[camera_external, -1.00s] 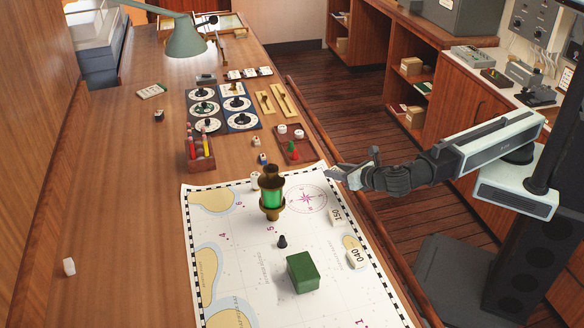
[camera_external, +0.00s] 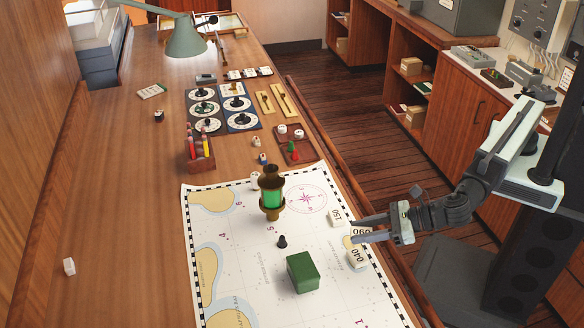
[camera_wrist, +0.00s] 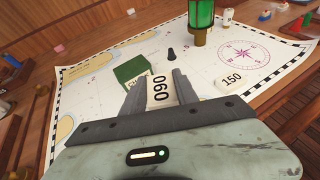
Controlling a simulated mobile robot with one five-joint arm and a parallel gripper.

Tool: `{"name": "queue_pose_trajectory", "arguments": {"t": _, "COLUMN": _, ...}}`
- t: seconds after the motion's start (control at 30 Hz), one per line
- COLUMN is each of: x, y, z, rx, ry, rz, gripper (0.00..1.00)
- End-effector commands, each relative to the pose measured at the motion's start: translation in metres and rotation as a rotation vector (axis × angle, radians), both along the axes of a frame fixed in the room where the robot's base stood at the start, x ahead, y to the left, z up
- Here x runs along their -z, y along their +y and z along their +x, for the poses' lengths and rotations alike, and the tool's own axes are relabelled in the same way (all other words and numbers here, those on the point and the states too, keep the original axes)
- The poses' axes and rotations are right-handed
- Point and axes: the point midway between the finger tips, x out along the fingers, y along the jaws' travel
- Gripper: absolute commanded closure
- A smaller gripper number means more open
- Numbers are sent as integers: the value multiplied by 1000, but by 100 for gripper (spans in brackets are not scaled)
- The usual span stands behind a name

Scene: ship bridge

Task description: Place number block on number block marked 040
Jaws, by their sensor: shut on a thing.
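My gripper (camera_external: 354,229) is shut on a white number block (camera_external: 362,232) over the right side of the chart. The held block (camera_wrist: 159,90) shows between the fingers in the wrist view; its number reads 090, or 060 if turned over. The white block marked 040 (camera_external: 357,259) lies on the chart just below the held block in the external view. I cannot tell whether the two touch. The 040 block is hidden in the wrist view. A third white block marked 150 (camera_external: 336,217) lies on the chart close by; it also shows in the wrist view (camera_wrist: 231,79).
A green box (camera_external: 303,272), a small black pawn-like piece (camera_external: 282,242) and a brass lantern with green glass (camera_external: 272,194) stand on the chart (camera_external: 240,265). A wooden rail (camera_external: 345,185) runs along the desk's right edge. The desk's left side is mostly clear.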

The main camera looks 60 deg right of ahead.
Motion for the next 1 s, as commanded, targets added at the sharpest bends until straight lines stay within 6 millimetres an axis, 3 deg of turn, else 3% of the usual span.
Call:
{"name": "queue_pose_trajectory", "arguments": {"t": 0.03, "x": 18, "y": 0, "z": 0, "rx": 0, "ry": 0, "rz": 0, "gripper": 100}}
{"name": "queue_pose_trajectory", "arguments": {"t": 0.1, "x": 31, "y": 0, "z": 0, "rx": 1, "ry": 0, "rz": 0, "gripper": 100}}
{"name": "queue_pose_trajectory", "arguments": {"t": 0.3, "x": 35, "y": 0, "z": 0, "rx": 1, "ry": 0, "rz": 0, "gripper": 100}}
{"name": "queue_pose_trajectory", "arguments": {"t": 0.53, "x": 73, "y": 0, "z": 1, "rx": 1, "ry": 0, "rz": 0, "gripper": 100}}
{"name": "queue_pose_trajectory", "arguments": {"t": 0.93, "x": 75, "y": 0, "z": 1, "rx": 1, "ry": 0, "rz": 0, "gripper": 100}}
{"name": "queue_pose_trajectory", "arguments": {"t": 0.97, "x": 74, "y": 0, "z": 1, "rx": 1, "ry": 0, "rz": 0, "gripper": 59}}
{"name": "queue_pose_trajectory", "arguments": {"t": 1.0, "x": 73, "y": 0, "z": 1, "rx": 1, "ry": 0, "rz": 0, "gripper": 48}}
